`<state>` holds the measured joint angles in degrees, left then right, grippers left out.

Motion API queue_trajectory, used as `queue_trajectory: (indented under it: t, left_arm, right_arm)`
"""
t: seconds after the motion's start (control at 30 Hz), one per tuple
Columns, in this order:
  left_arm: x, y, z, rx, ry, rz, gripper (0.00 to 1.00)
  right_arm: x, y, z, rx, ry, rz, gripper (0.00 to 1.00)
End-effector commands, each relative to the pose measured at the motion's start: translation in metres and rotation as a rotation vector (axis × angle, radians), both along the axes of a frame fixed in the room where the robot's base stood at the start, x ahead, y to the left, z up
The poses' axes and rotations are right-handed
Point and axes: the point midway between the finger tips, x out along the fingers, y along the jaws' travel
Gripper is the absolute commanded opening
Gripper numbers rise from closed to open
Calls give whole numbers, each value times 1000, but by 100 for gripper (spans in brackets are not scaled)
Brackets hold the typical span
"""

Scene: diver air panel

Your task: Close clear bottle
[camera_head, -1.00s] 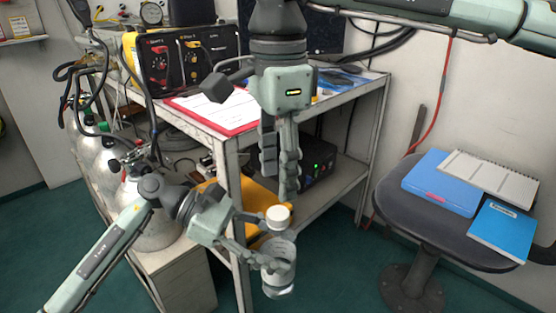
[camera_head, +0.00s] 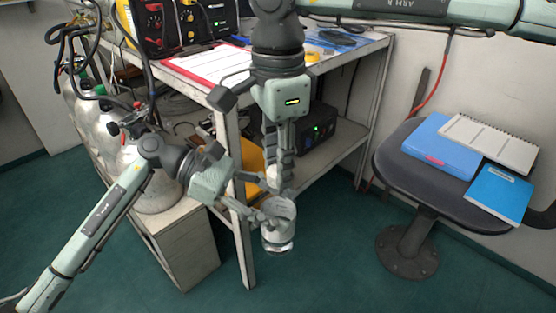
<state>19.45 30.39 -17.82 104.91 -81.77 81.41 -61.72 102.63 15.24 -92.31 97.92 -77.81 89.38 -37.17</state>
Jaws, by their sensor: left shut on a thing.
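The clear bottle (camera_head: 279,233) is upright near the picture's middle, off the floor. My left gripper (camera_head: 268,216) is shut on its body from the left. A white cap (camera_head: 272,179) shows just above the bottle, in line with it. I cannot tell whether it touches the neck. My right gripper (camera_head: 280,178) points straight down over the bottle. Its two fingers are apart, down at the cap's level, and one hides the cap's right part. I see no clear grip on the cap.
A metal cart (camera_head: 240,215) with a clipboard (camera_head: 215,64) on top stands close behind the bottle. A black box with green lights (camera_head: 317,130) is on its lower shelf. Gas cylinders (camera_head: 88,120) stand left. A chair (camera_head: 425,178) with folders is right. Green floor is open in front.

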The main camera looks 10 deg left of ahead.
Motion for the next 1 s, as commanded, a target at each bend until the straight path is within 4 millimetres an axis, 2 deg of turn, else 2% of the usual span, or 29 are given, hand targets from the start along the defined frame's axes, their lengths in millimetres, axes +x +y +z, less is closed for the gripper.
queue_trajectory:
  t: [0.03, 0.2, 0.37, 0.47, 0.7, 0.8, 0.87, 1.0]
  left_arm:
    - [0, 0, 1, -1, -1, 0, 0]
    - [0, 0, 0, -1, -1, 0, 0]
    - [0, 0, 0, -1, -1, 0, 0]
    - [0, 0, 0, -1, -1, 0, 0]
    - [0, 0, 0, -1, -1, 0, 0]
    - [0, 0, 1, -1, -1, 0, 0]
    - [0, 0, 1, -1, -1, 0, 0]
    - [0, 0, 0, -1, -1, 0, 0]
  right_arm:
    - [0, 0, 0, 0, 0, 0, 20]
    - [0, 0, 0, 0, 0, 0, 0]
    - [0, 0, 0, 0, 0, -41, 0]
    - [0, 0, 0, 1, 0, -185, 0]
    - [0, 0, 0, -2, 0, -764, 0]
    - [0, 0, 0, -2, -1, -960, 0]
    - [0, 0, 0, -2, -1, -1027, 0]
    - [0, 0, 0, -2, -1, -1017, 0]
